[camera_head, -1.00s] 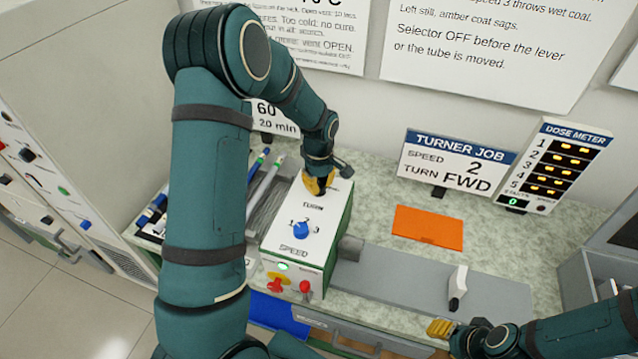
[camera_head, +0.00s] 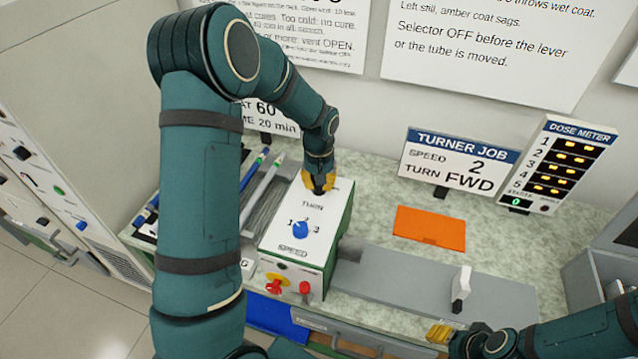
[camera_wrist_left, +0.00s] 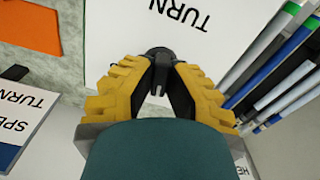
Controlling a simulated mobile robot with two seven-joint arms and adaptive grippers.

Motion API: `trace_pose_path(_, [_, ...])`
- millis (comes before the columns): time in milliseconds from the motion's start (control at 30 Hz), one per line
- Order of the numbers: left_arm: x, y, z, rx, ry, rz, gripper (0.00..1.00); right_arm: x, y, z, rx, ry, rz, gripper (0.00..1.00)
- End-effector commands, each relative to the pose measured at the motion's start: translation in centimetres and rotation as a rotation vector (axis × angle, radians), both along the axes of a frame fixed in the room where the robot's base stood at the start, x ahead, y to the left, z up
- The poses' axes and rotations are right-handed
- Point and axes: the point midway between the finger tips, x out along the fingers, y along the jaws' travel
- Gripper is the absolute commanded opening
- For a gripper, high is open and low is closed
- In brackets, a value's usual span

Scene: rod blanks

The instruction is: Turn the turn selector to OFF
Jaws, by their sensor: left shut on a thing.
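The turn selector (camera_wrist_left: 159,55) is a black knob on the white top panel (camera_head: 288,247) of the turner box, beside the label TURN. My left gripper (camera_head: 319,186) reaches down over it from behind, with its yellow fingers shut on the knob. The left wrist view shows the fingertips (camera_wrist_left: 160,80) closed around it. The selector's position marks are hidden by the gripper. A blue speed knob (camera_head: 300,230) sits nearer on the same panel. My right gripper (camera_head: 440,333) is near the bench's front edge, away from the box; its finger gap is too small to judge.
A red lever (camera_head: 305,288) and a red-yellow switch (camera_head: 275,283) are on the box front. The job sign (camera_head: 458,160) stands behind an orange mat (camera_head: 429,227). Tubes (camera_head: 262,180) lie left of the box. A white-topped stand (camera_head: 461,285) is on the grey rail.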

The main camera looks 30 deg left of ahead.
Motion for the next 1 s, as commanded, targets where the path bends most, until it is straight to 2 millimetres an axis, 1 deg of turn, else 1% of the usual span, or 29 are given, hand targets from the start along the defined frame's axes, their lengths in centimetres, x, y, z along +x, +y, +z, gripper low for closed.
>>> trace_pose_path(200, [-0.12,-0.05,-0.17,-0.001,0.005,-0.119,0.00,0.01,0.01,-0.29,-0.001,0.000,0.000,0.47])
trace_pose_path(400, [-0.13,-0.06,-0.16,-0.002,0.005,-0.177,0.00,0.01,0.01,-0.37,-0.001,0.000,0.000,0.47])
trace_pose_path(933, [-0.15,-0.07,-0.16,-0.002,0.005,-0.198,0.00,-0.01,0.01,-0.40,-0.001,0.000,0.000,0.47])
trace_pose_path(967, [-0.15,-0.07,-0.16,-0.002,0.005,-0.198,0.21,-0.01,0.01,-0.40,-0.001,0.000,0.000,0.47])
trace_pose_path(1000, [-0.15,-0.07,-0.15,-0.002,0.005,-0.198,0.35,-0.01,0.01,-0.40,-0.001,0.000,0.000,0.47])
